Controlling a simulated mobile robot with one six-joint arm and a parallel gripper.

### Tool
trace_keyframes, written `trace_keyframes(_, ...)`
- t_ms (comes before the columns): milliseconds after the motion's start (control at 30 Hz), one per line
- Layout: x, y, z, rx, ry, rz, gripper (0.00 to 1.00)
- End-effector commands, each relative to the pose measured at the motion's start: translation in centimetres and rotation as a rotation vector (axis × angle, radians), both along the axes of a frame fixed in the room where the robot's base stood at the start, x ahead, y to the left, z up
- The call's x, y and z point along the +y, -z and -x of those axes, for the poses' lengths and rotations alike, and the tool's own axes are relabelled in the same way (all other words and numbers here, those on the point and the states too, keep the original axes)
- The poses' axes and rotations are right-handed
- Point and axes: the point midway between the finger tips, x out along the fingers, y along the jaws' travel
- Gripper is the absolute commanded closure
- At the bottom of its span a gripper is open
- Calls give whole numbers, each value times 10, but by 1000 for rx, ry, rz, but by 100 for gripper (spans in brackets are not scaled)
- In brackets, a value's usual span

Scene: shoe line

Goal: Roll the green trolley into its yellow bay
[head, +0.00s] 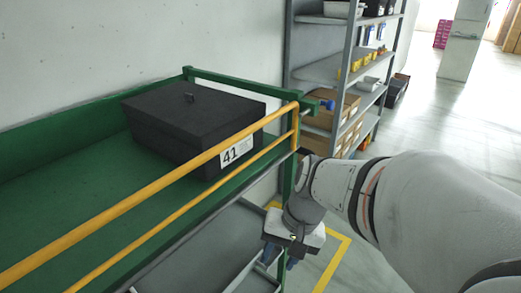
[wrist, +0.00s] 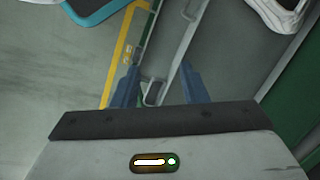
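The green trolley (head: 60,175) stands against the wall at the left of the head view, with yellow rails (head: 150,188) along its near side. Its green end post is beside my gripper (head: 279,258), which points down just outside the trolley's right end. In the wrist view, the two blue fingers of my gripper (wrist: 158,68) are apart. A grey bar (wrist: 175,65) shows between them; I cannot tell whether it lies within their reach. Yellow floor lines (head: 333,262) of the bay show right of the trolley; my arm hides part of them.
A black box (head: 190,120) labelled 41 sits on the trolley's top deck. A grey shelf rack (head: 345,70) with cartons and bins stands beyond the trolley's right end. A pale cabinet (head: 466,40) stands far back. Open floor (head: 450,120) lies to the right.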

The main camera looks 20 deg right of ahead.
Motion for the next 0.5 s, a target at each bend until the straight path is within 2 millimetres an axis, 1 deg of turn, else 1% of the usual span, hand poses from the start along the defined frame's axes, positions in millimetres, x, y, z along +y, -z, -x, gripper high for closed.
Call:
trace_keyframes(33, 1, 13, -8, 78, 134, -110, 60)
trace_keyframes(67, 3, 16, -14, 120, 218, -185, 60)
trace_keyframes(100, 5, 20, -24, 173, 330, -288, 60)
trace_keyframes(167, 4, 23, -43, 243, 498, -445, 60)
trace_keyframes(200, 0, 24, -58, 283, 609, -553, 60)
trace_keyframes(267, -13, 25, -82, 332, 772, -719, 60)
trace_keyframes(300, -25, 26, -98, 358, 879, -832, 60)
trace_keyframes(367, -50, 28, -122, 381, 1029, -998, 60)
trace_keyframes(400, -69, 30, -136, 389, 1120, -1105, 60)
trace_keyframes(467, -100, 33, -153, 388, 1242, -1253, 60)
trace_keyframes(500, -121, 35, -162, 382, 1311, -1344, 60)
